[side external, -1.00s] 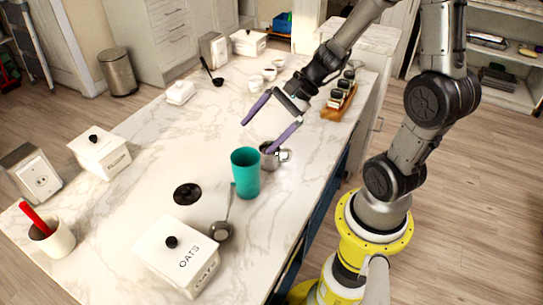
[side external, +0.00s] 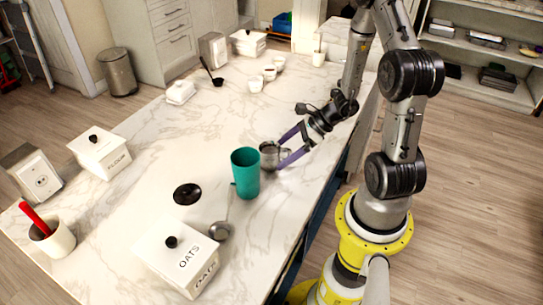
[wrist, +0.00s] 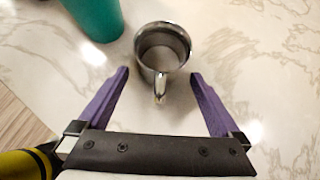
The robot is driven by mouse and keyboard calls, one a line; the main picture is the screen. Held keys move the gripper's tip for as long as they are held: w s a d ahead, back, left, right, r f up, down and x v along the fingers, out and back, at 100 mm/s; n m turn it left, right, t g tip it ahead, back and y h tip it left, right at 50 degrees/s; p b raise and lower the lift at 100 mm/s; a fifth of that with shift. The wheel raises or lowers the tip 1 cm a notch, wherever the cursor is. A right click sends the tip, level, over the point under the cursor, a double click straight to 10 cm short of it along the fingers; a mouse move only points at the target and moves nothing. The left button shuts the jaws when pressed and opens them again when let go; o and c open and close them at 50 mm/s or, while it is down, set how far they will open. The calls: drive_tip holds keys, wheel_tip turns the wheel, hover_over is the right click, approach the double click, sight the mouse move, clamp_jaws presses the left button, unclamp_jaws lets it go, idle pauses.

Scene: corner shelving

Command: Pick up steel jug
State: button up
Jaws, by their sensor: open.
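The steel jug (side external: 269,157) stands upright on the marble counter, just right of the teal cup. In the wrist view the jug (wrist: 163,47) shows its open top, with its handle (wrist: 160,88) pointing toward my gripper. My gripper (side external: 286,146) is low over the counter beside the jug, on its right. Its two purple fingers are spread wide, and in the wrist view (wrist: 160,75) they lie on either side of the handle, with clear gaps. The gripper is empty. Whether a finger touches the jug cannot be told from the side.
A teal cup (side external: 245,173) stands close left of the jug. A ladle (side external: 222,228), a black lid (side external: 187,194) and an oats box (side external: 177,256) lie nearer the front. Small white cups (side external: 263,80) stand at the back. The counter's middle (side external: 180,140) is clear.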

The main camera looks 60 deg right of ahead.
drive_tip(key=shift+x, duration=1.35)
clamp_jaws()
